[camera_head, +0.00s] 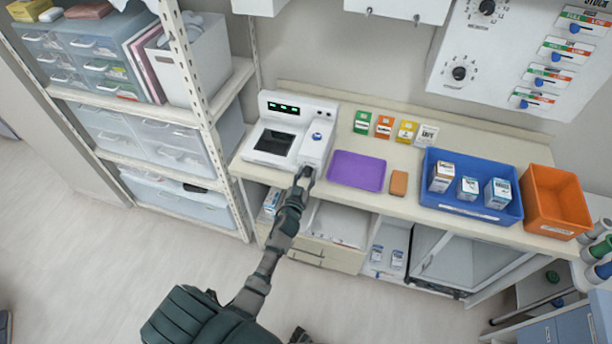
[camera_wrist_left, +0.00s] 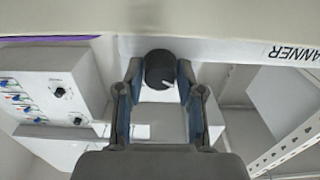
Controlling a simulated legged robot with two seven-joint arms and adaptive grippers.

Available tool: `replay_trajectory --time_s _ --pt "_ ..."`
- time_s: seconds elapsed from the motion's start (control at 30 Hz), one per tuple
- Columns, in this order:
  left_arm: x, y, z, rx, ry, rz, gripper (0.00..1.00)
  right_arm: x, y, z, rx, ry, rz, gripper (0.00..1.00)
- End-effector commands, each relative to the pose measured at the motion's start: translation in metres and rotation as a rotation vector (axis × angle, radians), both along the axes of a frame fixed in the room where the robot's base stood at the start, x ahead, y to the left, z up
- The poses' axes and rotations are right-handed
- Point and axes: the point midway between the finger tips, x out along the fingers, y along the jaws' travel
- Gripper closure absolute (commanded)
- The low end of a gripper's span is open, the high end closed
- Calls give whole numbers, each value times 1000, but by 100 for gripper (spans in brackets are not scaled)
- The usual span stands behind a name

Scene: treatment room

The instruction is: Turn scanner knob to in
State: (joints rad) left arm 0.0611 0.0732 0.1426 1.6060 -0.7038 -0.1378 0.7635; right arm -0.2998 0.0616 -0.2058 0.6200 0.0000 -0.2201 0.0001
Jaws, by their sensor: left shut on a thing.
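The white scanner (camera_head: 284,120) stands at the left end of the counter, with a dark screen, a green-lit display and a blue button on top. My left gripper (camera_head: 305,173) reaches its front right side, low at the counter edge. In the left wrist view, the dark round scanner knob (camera_wrist_left: 160,68) sits between the two fingers of my left gripper (camera_wrist_left: 160,90), which is shut on it. A small light mark shows near the knob's lower edge. Part of the scanner's lettering shows to the right. In the head view the gripper hides the knob. My right gripper is not seen.
A purple tray (camera_head: 358,187) lies right of the scanner, then an orange-brown block (camera_head: 398,183), a blue bin (camera_head: 465,208) with boxes and an orange bin (camera_head: 536,222). Small cards stand behind. A shelf rack (camera_head: 218,160) stands close on the left. A panel (camera_head: 480,75) hangs above.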

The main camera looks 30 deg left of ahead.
Motion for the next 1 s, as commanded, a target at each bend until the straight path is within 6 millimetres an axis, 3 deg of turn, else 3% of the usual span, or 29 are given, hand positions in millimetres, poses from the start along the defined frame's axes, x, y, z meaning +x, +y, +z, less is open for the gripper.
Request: replay_trajectory --time_s 0.33,0.73,1.0 --pt "0 2 3 108 21 1 98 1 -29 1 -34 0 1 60" --pt "1 0 3 428 96 2 98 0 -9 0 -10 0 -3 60" --pt "2 -2 3 618 139 0 98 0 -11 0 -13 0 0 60"
